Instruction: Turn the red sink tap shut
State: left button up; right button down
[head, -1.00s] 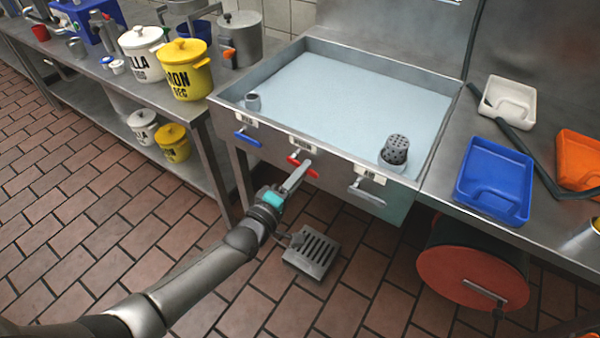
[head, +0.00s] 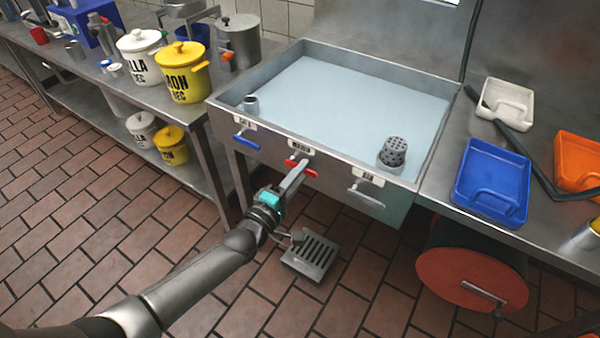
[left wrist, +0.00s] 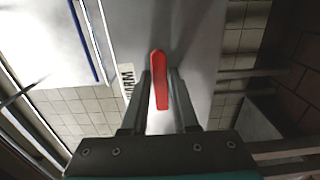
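The sink (head: 340,62) has a row of taps on its front panel. The red tap (head: 311,172) is in the middle, under a label, its handle slanting down to the right. My left gripper (head: 299,172) reaches it from below, its fingers covering the handle's middle. In the left wrist view, the red handle (left wrist: 159,75) lies lengthwise between the two fingers (left wrist: 160,78) of the left gripper. The fingers stand apart, one on each side, with narrow gaps beside the handle, so the gripper looks open around it. My right gripper is in neither view.
A blue tap (head: 246,142) is left of the red one and a grey tap (head: 366,193) is right of it. A slotted grey metal object (head: 312,255) lies below. A blue tray (head: 491,182) is on the right counter. Yellow and white pots stand left.

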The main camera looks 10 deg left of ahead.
pick_arm(q)
jog(key=o, duration=0.3)
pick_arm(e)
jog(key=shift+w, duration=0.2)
pick_arm(q)
jog(key=shift+o, duration=0.2)
jog(key=shift+s, duration=0.1)
jog(key=p+v, duration=0.2)
jog(key=v, duration=1.3)
jog(key=shift+p, duration=0.4)
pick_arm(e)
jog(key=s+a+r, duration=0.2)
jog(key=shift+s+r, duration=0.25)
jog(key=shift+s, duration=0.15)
pick_arm(q)
jog(key=s+a+f+m+g+y, duration=0.2)
jog(key=s+f+m+g, duration=0.2)
jog(key=f, duration=0.7)
jog(key=s+a+f+m+g+y, duration=0.25)
jog(key=s+f+m, duration=0.2)
jog(key=f, duration=0.75)
jog(key=s+f+m+g+y, duration=0.1)
jog(key=s+f+m+g, duration=0.3)
jog(key=s, duration=0.6)
jog(key=s+f+m+g, duration=0.4)
jog(key=s+f, duration=0.4)
jog(key=s, duration=0.3)
jog(key=shift+s+d+g+y, duration=0.2)
jog(key=shift+g+y, duration=0.15)
jog(key=shift+g, duration=0.2)
